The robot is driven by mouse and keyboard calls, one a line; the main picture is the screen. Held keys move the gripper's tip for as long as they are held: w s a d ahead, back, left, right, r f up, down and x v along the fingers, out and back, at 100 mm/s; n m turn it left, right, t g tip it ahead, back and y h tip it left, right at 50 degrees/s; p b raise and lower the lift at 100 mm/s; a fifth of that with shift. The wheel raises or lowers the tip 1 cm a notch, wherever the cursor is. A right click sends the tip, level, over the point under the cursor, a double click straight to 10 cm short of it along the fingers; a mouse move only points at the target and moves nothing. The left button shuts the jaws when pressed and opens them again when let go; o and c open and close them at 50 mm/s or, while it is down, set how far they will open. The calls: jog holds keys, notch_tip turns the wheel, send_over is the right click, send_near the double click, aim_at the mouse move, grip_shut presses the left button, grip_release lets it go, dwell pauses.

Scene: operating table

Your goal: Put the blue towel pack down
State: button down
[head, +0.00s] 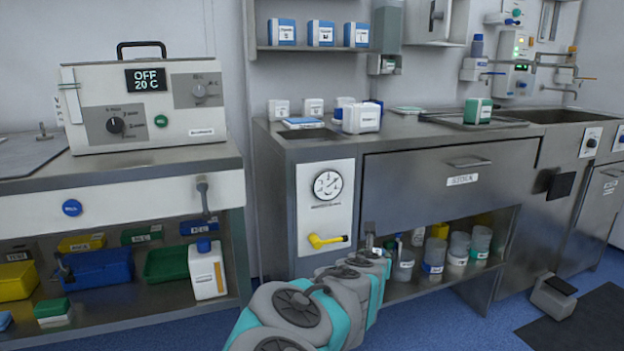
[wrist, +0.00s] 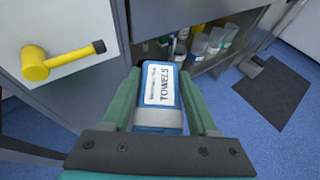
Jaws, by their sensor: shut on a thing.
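The blue towel pack (wrist: 170,117) is blue and white with a white label reading TOWELS in the wrist view. My gripper (wrist: 160,73) is shut on it, with one green finger along each side. The pack is held in the air over the blue floor, in front of the steel counter. In the head view my arm reaches toward the counter's lower front; the pack cannot be made out there.
The steel counter (head: 420,130) holds several white packs, a flat blue pack (head: 303,123) and a green-and-white box (head: 478,111). A yellow lever (head: 327,241) sticks out of its front panel. The open lower shelf holds several tubs. A bench with a heater unit (head: 145,105) stands left.

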jog(key=shift+f, duration=0.1)
notch_tip(320, 180, down, 14)
jog(key=w+n+y, duration=0.2)
jog(key=n+y, duration=0.1)
jog(key=y, duration=0.1)
jog(key=shift+w+t, duration=0.3)
jog(key=shift+w, duration=0.05)
